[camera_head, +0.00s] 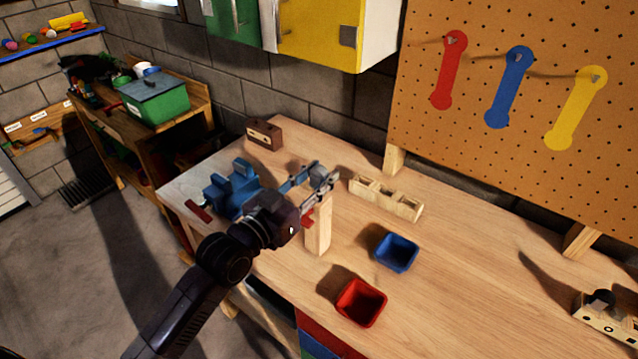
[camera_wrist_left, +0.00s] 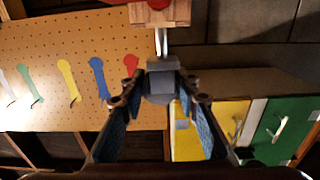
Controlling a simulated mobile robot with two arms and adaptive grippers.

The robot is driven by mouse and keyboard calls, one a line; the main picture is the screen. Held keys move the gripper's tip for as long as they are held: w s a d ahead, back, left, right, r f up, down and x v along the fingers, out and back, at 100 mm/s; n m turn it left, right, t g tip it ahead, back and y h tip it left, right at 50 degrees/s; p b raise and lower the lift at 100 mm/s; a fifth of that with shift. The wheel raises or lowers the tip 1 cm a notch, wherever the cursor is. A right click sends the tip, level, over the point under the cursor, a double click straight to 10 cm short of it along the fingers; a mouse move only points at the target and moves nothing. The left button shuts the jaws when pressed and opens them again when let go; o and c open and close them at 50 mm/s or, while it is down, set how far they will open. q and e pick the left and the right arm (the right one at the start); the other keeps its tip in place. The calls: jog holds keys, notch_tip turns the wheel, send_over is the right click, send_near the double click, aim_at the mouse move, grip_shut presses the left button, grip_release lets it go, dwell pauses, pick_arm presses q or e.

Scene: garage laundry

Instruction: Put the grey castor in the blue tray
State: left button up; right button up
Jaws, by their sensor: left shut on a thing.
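My left gripper (camera_head: 318,180) is above the bench, just over a wooden post (camera_head: 318,232). It is shut on the grey castor (camera_wrist_left: 162,82), which sits between its fingers in the left wrist view. The castor's thin metal stem points to a wooden piece with a red part at the top of that view. I cannot tell whether the stem is still in the wood. The blue tray (camera_head: 397,252) stands on the bench to the right of the post and looks empty. My right gripper is out of view.
A red tray (camera_head: 361,302) stands in front of the blue tray. A blue vise (camera_head: 232,188) is left of the post. A light wooden block with holes (camera_head: 386,197) and a dark brown box (camera_head: 264,134) lie behind.

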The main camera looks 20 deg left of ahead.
pick_arm(q)
jog(key=shift+f+p, duration=0.45)
jog(key=shift+f, duration=0.9)
jog(key=shift+f, duration=0.2)
jog(key=o, duration=1.2)
